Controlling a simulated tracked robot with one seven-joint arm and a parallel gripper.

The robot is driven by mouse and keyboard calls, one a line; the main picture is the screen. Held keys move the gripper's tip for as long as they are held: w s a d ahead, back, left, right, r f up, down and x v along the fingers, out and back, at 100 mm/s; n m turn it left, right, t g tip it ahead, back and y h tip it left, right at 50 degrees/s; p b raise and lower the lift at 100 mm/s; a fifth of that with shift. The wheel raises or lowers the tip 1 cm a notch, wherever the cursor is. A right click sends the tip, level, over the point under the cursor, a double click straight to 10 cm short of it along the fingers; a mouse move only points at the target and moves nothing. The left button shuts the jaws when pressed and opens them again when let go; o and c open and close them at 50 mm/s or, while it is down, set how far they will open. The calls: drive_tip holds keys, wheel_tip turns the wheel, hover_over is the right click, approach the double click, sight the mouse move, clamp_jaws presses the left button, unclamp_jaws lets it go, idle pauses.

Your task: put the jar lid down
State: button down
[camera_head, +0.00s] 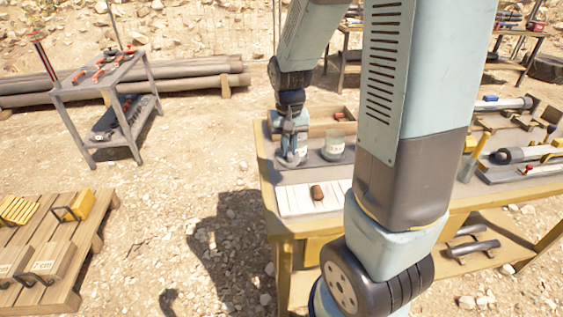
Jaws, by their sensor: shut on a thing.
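My gripper (292,138) points down over the near left end of the yellow-framed workbench (272,215). It is shut on the jar lid, which is too small and too covered by the fingers to make out clearly. A pale glass jar (296,157) shows at and just below the fingers; I cannot tell whether the lid touches it. A second clear jar (333,148) with a pale label stands upright just right of the gripper.
A white slatted board (296,201) with a brown piece (318,192) lies in front of the jars. A wooden tray (318,123) is behind. My arm hides the bench's middle. A grey tool cart (108,82) and a low wooden pallet (62,262) stand left.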

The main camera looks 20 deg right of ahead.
drive_tip(key=w+f, duration=0.1)
drive_tip(key=f, duration=0.1)
drive_tip(key=w+f, duration=0.3)
drive_tip(key=f, duration=0.1)
drive_tip(key=shift+w+a, duration=0.35)
drive_tip(key=shift+w, duration=0.05)
drive_tip(key=shift+f, duration=1.45)
drive_tip(key=shift+f, duration=0.5)
drive_tip(key=c, duration=1.1)
unclamp_jaws()
drive_tip(key=shift+c, duration=0.2)
